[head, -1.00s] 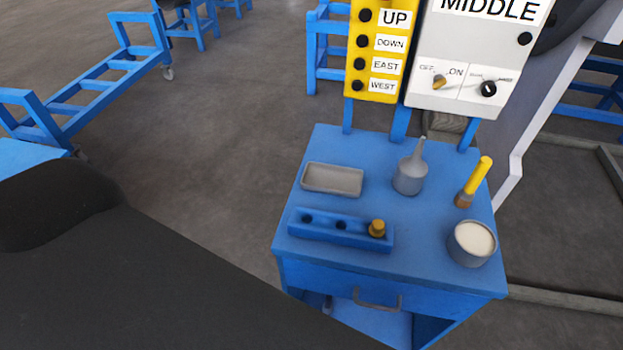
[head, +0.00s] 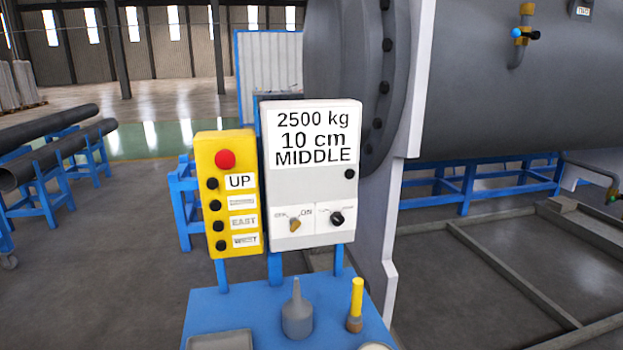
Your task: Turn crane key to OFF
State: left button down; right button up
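The crane key (head: 294,225) is a small brass-coloured switch at the lower left of the white control box (head: 311,187) in the head view. An OFF label stands to its upper left and an ON label to its upper right. It is too small to tell surely which label it points at. A black knob (head: 337,219) sits to its right. The box's display (head: 313,137) reads 2500 kg, 10 cm, MIDDLE. Neither of my grippers is in view.
A yellow pendant (head: 229,194) with a red button and several black buttons stands left of the box. Below, a blue cart (head: 250,310) carries an oil can (head: 297,312), a yellow-handled brush (head: 355,304) and a grey tray (head: 218,341). The large grey flanged shell (head: 510,90) stands behind.

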aim_at(295, 224)
jog(key=k+j+z, duration=0.1)
jog(key=k+z, duration=0.15)
jog(key=z, duration=0.15)
jog(key=k+z, duration=0.2)
jog(key=z, duration=0.2)
jog(key=k+l+z, duration=0.1)
jog(key=k+z, duration=0.25)
jog(key=i, duration=0.1)
